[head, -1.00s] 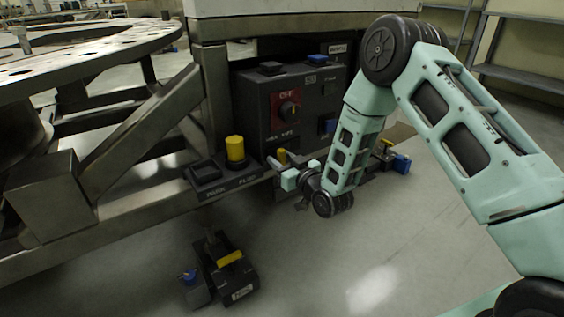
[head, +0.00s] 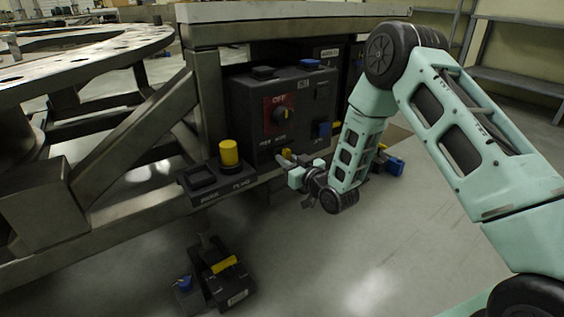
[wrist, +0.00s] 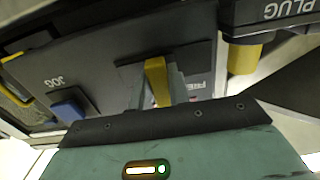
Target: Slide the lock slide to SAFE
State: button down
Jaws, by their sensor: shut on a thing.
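The lock slide has a yellow tab (head: 284,154) low on the front of a dark control box (head: 250,108). In the wrist view the tab (wrist: 158,80) stands upright between my grey fingers. My gripper (head: 285,163) is shut on it; the gripper also shows in the wrist view (wrist: 157,88). The FREE label (wrist: 195,87) shows upside down just right of the tab in the wrist view. The SAFE label is hidden there; small lettering (head: 272,140) above the tab in the head view is hard to read.
A red OFF plate with a rotary knob (head: 280,114) sits above the slide. A yellow plug (head: 229,153) stands on a ledge to the left. A blue JOG button (wrist: 68,107) is near my gripper. A dark block with a yellow bar (head: 223,265) lies on the floor.

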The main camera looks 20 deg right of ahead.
jog(key=shift+d, duration=0.3)
jog(key=c, duration=1.3)
grip_release()
jog(key=p+v, duration=0.3)
jog(key=v, duration=1.4)
jog(key=shift+s, duration=0.15)
